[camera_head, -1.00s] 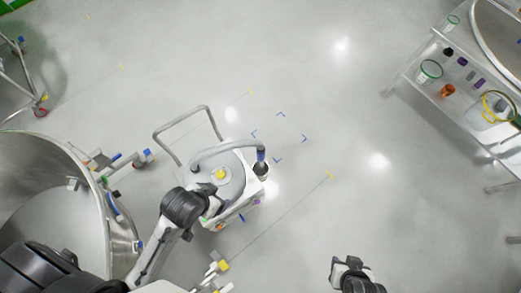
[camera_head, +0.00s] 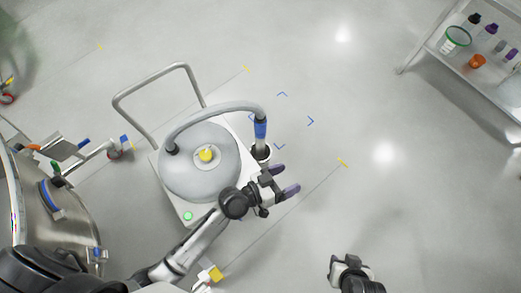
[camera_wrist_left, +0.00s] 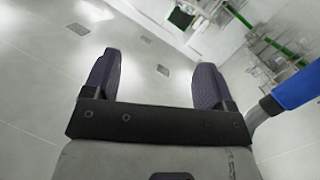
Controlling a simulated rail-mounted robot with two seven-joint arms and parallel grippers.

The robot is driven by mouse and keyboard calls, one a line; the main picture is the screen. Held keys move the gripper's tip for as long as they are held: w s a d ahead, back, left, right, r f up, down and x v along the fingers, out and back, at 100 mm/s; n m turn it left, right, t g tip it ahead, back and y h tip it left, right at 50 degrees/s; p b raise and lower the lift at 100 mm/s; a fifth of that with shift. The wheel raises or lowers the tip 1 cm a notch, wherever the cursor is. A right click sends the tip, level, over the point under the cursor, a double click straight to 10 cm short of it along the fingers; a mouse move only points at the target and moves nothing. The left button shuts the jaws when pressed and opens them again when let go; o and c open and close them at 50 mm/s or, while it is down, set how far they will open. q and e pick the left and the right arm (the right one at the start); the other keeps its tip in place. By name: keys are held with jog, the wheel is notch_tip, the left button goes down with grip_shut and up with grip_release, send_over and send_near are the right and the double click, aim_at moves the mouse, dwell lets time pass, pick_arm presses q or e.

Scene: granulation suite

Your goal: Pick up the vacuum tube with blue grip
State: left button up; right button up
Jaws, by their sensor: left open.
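The vacuum tube (camera_head: 215,109) is a grey hose that arches from the round vacuum lid. Its blue grip (camera_head: 260,129) stands upright at the right end, above a dark nozzle in a holder. The blue grip also shows at the right edge of the left wrist view (camera_wrist_left: 298,88), beside the fingers and not between them. My left gripper (camera_head: 285,179) is open and empty, below and right of the grip, its fingers pointing right. In the left wrist view, only floor shows between its fingers (camera_wrist_left: 157,68). My right gripper (camera_head: 352,275) is dark at the bottom edge; its jaws are unclear.
The white vacuum body (camera_head: 165,186) has a tubular handle (camera_head: 150,90) at its upper left. A large steel vessel (camera_head: 60,215) stands at the left. A shelf cart (camera_head: 430,45) with bottles and cups stands at the upper right. The floor between is clear.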

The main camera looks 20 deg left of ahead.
pick_arm(q)
jog(key=w+a+f+n+t+y+b, duration=0.2)
jog(key=w+a+f+n+t+y, duration=0.15)
jog(key=t+y, duration=0.2)
jog(key=n+y, duration=0.3)
jog(key=y, duration=0.6)
send_near(259, 127)
jog(key=x, duration=0.2)
jog(key=b+x, duration=0.1)
jog(key=x, duration=0.1)
jog(key=b+x, duration=0.1)
jog(key=x, duration=0.2)
jog(key=shift+f, duration=0.35)
jog(key=b+x, duration=0.2)
jog(key=x, duration=0.2)
jog(key=shift+w+b, duration=0.2)
jog(key=shift+b, duration=0.15)
jog(key=shift+w+a, duration=0.1)
jog(key=shift+w, duration=0.3)
pick_arm(e)
notch_tip(259, 127, down, 8)
jog(key=shift+d, duration=0.15)
pick_arm(q)
jog(key=shift+s, duration=0.1)
jog(key=shift+c, duration=0.3)
jog(key=shift+r, duration=0.1)
jog(key=c, duration=0.9)
